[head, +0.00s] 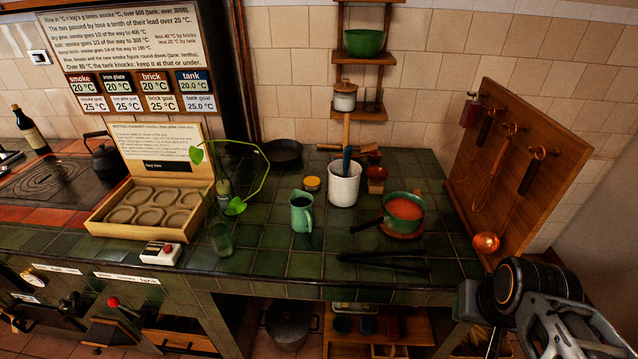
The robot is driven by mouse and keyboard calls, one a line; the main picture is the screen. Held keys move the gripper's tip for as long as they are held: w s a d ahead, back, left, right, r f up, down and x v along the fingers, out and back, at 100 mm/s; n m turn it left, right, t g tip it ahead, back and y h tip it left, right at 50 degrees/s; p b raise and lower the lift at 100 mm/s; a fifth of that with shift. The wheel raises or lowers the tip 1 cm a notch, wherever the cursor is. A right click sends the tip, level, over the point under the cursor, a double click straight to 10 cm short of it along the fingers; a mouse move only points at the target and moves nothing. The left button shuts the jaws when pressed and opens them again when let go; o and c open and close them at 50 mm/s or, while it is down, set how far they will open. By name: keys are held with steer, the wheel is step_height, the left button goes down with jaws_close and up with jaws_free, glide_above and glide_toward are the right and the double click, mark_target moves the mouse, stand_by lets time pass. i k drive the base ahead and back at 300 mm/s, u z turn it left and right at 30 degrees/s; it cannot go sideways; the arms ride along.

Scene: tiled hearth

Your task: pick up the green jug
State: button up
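The green jug (301,212) stands upright on the dark green tiled counter (290,262), near its middle. Its handle is on the right side and its mouth is open upward. My gripper (572,332) is at the lower right, in front of the counter's right end and well apart from the jug. Its grey metal links show, but its fingertips cannot be made out clearly, so I cannot tell whether it is open.
A white crock (344,186) stands behind right of the jug, a green pan (404,208) to the right. Black tongs (385,264) lie front right. A glass (221,240) and a plant (236,206) stand left. The counter in front of the jug is clear.

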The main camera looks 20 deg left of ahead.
mark_target(301, 202)
steer(key=i, duration=0.45)
steer(key=u, duration=2.85)
steer(key=i, duration=0.5)
steer(key=u, duration=0.05)
